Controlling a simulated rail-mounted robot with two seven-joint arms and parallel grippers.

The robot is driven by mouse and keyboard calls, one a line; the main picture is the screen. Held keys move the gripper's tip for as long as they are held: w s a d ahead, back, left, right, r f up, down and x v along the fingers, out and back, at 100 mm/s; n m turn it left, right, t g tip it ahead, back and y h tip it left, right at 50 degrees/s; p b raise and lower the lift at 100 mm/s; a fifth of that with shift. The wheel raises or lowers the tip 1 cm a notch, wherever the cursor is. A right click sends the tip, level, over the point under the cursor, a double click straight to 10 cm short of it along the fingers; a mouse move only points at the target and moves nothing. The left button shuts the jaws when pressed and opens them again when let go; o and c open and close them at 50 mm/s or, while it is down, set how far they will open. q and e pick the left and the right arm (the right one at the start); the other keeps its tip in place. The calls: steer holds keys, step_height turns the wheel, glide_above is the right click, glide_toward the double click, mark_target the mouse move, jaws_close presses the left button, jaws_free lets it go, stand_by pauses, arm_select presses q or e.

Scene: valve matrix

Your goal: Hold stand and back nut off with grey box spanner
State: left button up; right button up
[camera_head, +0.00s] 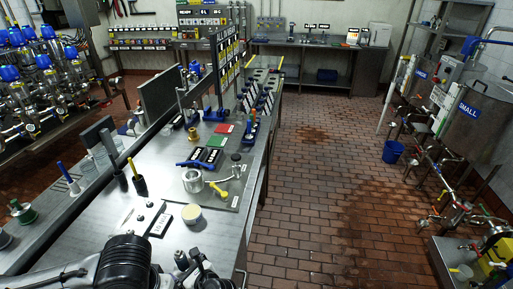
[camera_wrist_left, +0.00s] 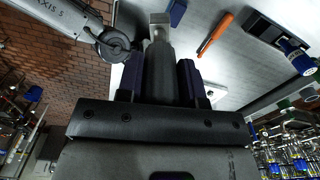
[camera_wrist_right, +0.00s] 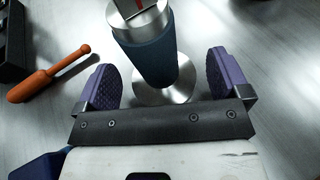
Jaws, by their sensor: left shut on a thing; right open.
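In the left wrist view my left gripper (camera_wrist_left: 160,78) is shut on a dark grey handle with a bright metal end, which looks like the grey box spanner (camera_wrist_left: 159,45). In the right wrist view the stand (camera_wrist_right: 150,52) is upright, with a blue-grey sleeve, a steel top and a round steel foot. My right gripper (camera_wrist_right: 162,75) is open, its purple pads on either side of the stand's lower part, with gaps on both sides. The stand's top is cut by the frame edge, and I cannot make out the nut.
An orange-handled tool (camera_wrist_right: 48,74) lies left of the stand in the right wrist view. In the head view the steel bench (camera_head: 95,218) carries a metal cup (camera_head: 193,181), a pale round tub (camera_head: 191,214) and a brass fitting (camera_head: 193,135). Open floor lies right of it.

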steer(key=shift+w+a, duration=0.1)
steer(key=shift+c, duration=0.2)
steer(key=c, duration=0.5)
steer(key=shift+c, duration=0.2)
stand_by(1.0)
